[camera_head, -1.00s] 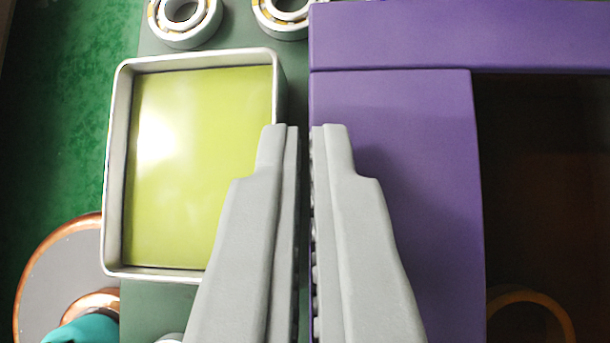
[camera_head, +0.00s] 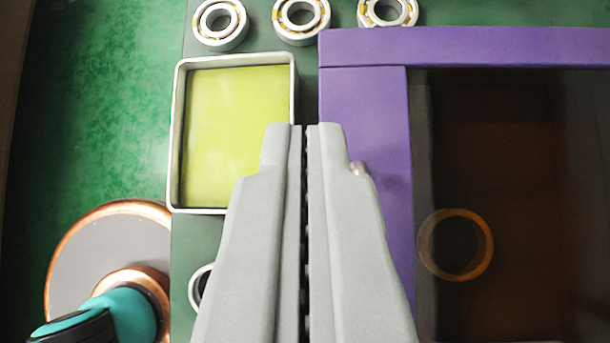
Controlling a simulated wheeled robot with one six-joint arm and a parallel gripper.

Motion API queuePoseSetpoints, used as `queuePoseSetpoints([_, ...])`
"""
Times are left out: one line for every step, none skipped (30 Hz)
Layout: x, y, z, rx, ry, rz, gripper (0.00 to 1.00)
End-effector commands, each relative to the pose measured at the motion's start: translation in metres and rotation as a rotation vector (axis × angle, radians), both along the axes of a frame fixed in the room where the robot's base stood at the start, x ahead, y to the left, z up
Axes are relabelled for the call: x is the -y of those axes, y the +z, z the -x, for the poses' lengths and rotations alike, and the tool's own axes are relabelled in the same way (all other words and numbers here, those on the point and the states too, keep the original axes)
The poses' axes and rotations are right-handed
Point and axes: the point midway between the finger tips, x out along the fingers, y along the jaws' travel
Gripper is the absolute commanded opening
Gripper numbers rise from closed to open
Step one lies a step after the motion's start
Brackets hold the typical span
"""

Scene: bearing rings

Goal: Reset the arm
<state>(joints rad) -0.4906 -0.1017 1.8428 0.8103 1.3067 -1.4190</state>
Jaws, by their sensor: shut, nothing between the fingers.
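My gripper (camera_head: 305,128) is in the middle of the camera view, its two grey fingers close together with nothing between them. It hangs above the gap between a metal tray (camera_head: 171,140) with a yellow-green floor and a purple frame (camera_head: 372,110). The right finger covers part of the purple frame, and the left finger covers the tray's lower right corner. Three bearings stand in a row at the top: one at left (camera_head: 220,25), one in the middle (camera_head: 301,20) and one at right (camera_head: 388,11).
An orange-brown ring (camera_head: 455,245) shows in the dark area inside the purple frame. A copper-rimmed grey disc (camera_head: 85,255) with a teal and black handle (camera_head: 125,313) is at lower left. A pale ring (camera_head: 197,288) is partly hidden behind the left finger. Green floor lies at left.

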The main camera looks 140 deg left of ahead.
Motion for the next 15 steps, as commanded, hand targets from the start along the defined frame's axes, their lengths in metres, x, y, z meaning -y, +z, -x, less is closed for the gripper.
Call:
queuePoseSetpoints([0.006,0.007,-0.002,0.003,-0.003,-0.001,0.0])
queuePoseSetpoints([0.009,0.01,-0.002,0.002,-0.002,-0.001,0.0])
queuePoseSetpoints([0.013,0.014,-0.003,0.003,-0.003,-0.001,0.0])
queuePoseSetpoints([0.016,0.017,-0.004,0.002,-0.003,-0.002,0.0])
queuePoseSetpoints([0.018,0.019,-0.004,0.002,-0.003,-0.002,0.0])
queuePoseSetpoints([0.02,0.022,-0.004,0.002,-0.001,-0.001,0.0])
queuePoseSetpoints([0.022,0.023,-0.004,0.001,-0.002,-0.001,0.0])
queuePoseSetpoints([0.023,0.025,-0.005,0.002,-0.001,-0.001,0.0])
queuePoseSetpoints([0.025,0.026,-0.005,0.002,-0.001,-0.001,0.0])
queuePoseSetpoints([0.026,0.027,-0.005,0.002,-0.001,-0.001,0.0])
queuePoseSetpoints([0.026,0.028,-0.005,0.001,-0.002,-0.001,0.0])
queuePoseSetpoints([0.027,0.028,-0.005,0.002,-0.001,-0.001,0.0])
queuePoseSetpoints([0.027,0.029,-0.005,0.001,-0.002,-0.001,0.0])
queuePoseSetpoints([0.028,0.029,-0.005,0.002,-0.005,-0.001,0.0])
queuePoseSetpoints([0.03,0.029,-0.005,0.004,-0.013,0.002,0.0])
